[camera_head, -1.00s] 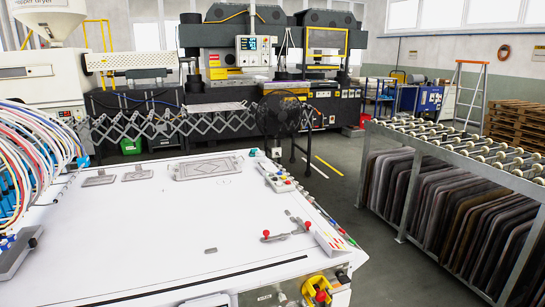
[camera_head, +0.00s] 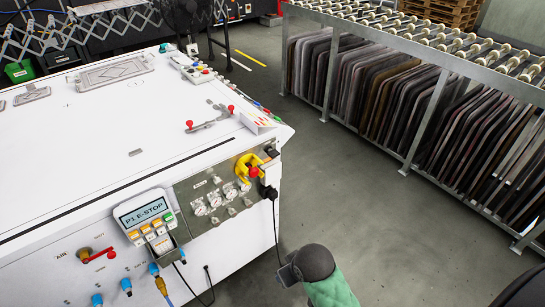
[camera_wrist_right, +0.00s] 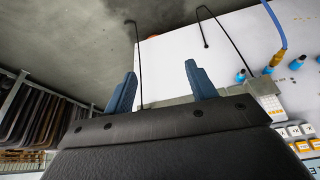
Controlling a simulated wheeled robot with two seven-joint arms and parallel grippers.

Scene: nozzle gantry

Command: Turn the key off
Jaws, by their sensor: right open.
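No key can be picked out clearly. In the head view, a grey control panel (camera_head: 222,194) on the machine's front corner carries small gauges and knobs too small to read. A yellow-and-red switch (camera_head: 250,170) is at its upper right end. My right arm, with a green sleeve, comes in at the bottom, right of the panel and apart from it. In the wrist view my right gripper (camera_wrist_right: 160,70) is open, with two blue fingers apart and nothing between them. The white machine front (camera_wrist_right: 225,60) is beyond the fingers. My left gripper is not in view.
A pendant (camera_head: 148,222) reading "P1 E-STOP" hangs left of the panel. A red-handled air valve (camera_head: 97,255) and blue fittings are lower left. Black cables (camera_head: 276,230) hang from the corner. A roller rack (camera_head: 420,75) stands at right, with clear floor (camera_head: 350,190) between.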

